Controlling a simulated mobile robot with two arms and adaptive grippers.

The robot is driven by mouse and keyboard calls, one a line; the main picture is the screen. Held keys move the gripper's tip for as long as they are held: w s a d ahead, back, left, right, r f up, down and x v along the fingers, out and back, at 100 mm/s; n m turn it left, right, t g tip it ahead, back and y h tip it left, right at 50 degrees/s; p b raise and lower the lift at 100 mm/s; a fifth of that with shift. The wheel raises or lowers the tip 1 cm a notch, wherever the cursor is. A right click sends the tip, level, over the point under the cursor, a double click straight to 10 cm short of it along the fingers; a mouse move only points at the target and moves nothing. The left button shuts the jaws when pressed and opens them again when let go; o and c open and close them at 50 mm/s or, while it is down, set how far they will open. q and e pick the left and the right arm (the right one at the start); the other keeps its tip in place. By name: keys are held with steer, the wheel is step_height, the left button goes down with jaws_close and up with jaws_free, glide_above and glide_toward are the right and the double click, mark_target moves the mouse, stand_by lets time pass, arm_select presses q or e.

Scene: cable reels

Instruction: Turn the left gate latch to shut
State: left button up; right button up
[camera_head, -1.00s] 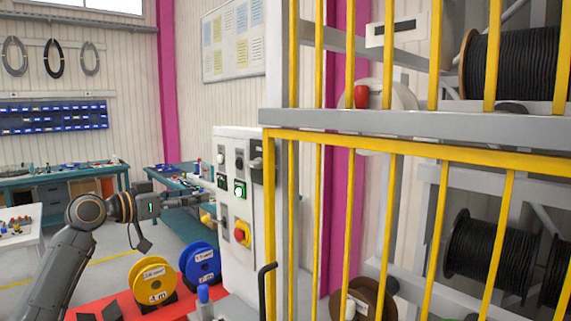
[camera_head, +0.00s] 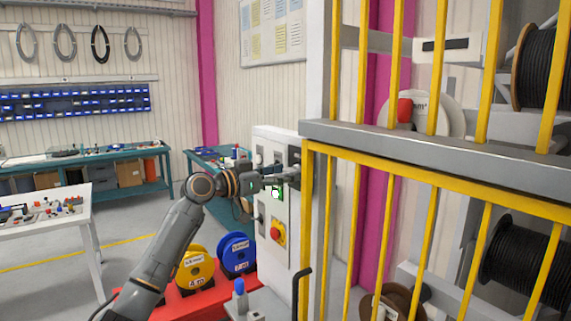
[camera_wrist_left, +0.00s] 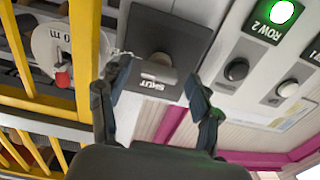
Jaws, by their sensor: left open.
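The left gate latch is a dark plate with a grey handle (camera_wrist_left: 157,62), on the upper edge of the white control cabinet beside the yellow gate. A SHUT label, upside down in the left wrist view, shows on it. In the head view the latch's dark plate (camera_head: 294,157) is partly hidden by my gripper. My left gripper (camera_head: 286,173) reaches in from the left at the latch. In the wrist view its two open fingers (camera_wrist_left: 157,88) lie either side of the handle; I cannot tell whether they touch it. My right gripper is not in view.
The cabinet (camera_head: 262,225) carries a green-lit button (camera_head: 276,193) and a red knob on yellow (camera_head: 278,233). Yellow gate bars (camera_head: 363,70) and a grey rail (camera_head: 400,155) stand close right. A yellow reel (camera_head: 195,268) and a blue reel (camera_head: 238,256) sit below.

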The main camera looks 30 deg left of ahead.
arm_select(q)
steer(key=shift+w+d, duration=0.2)
steer(key=shift+w, duration=0.2)
steer(key=shift+c, duration=0.4)
steer(key=c, duration=1.1)
